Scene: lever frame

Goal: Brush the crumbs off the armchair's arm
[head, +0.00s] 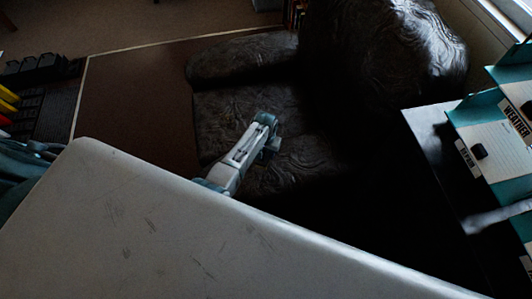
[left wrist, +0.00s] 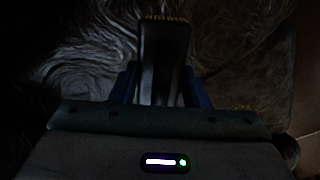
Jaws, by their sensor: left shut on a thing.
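The dark, swirl-patterned armchair (head: 240,55) stands beyond the pale surface in the head view, with its back at the upper right. My left gripper (head: 268,138) is over the chair's near part, close to the near arm (head: 290,172). In the left wrist view my left gripper (left wrist: 163,88) is shut on a dark brush (left wrist: 163,55), with a tan bristle-like edge at its far end. The swirled upholstery (left wrist: 85,65) lies beyond it. Whether the brush touches it I cannot tell. No crumbs can be made out in the dim light. My right gripper is not in view.
A large pale scuffed surface (head: 160,225) fills the foreground. A dark table (head: 440,150) stands at the right, beside a teal rack with labelled white panels (head: 497,150). Black trays (head: 35,70) are at the far left. Brown floor (head: 135,100) is clear left of the chair.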

